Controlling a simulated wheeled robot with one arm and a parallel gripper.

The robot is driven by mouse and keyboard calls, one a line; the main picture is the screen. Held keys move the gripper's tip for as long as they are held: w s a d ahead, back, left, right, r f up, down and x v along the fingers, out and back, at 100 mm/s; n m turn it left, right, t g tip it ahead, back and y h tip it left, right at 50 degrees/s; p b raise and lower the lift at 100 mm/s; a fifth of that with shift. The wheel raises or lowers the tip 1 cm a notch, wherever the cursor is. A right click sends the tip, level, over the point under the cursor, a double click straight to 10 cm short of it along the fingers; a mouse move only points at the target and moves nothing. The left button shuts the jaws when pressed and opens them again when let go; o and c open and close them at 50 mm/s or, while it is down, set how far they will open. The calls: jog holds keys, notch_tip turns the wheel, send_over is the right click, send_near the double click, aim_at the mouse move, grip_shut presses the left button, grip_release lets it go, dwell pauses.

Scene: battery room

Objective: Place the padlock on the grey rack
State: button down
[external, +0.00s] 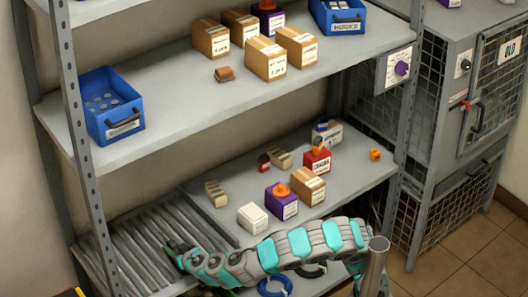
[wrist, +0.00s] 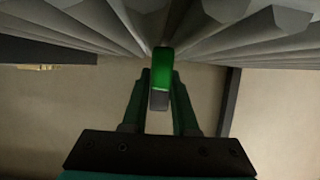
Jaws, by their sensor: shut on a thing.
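My gripper (external: 176,254) is at the lower left in the external view, over the right part of the grey rack (external: 120,258), a ribbed surface at the left end of the lower shelf. In the wrist view, my gripper (wrist: 160,80) has its dark fingers closed around a green and grey piece, which I take for the padlock (wrist: 160,68). The grey ribs of the rack (wrist: 235,35) fill the top of that view, close to the padlock's far end. I cannot tell whether they touch. The padlock is not clearly visible in the external view.
Right of the rack, the lower shelf (external: 345,188) holds a white box (external: 252,218), a purple box (external: 281,203), a cardboard box (external: 308,187) and a red box (external: 317,162). The upper shelf (external: 180,105) is above. A metal upright (external: 84,150) stands at the left.

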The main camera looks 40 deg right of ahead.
aim_at(175, 250)
jog(key=c, duration=0.7)
grip_release()
jog(key=shift+r+p, duration=0.2)
jog(key=shift+p, duration=0.25)
jog(key=shift+b+v, duration=0.4)
jog(key=shift+v, duration=1.6)
jog(key=shift+f, duration=0.1)
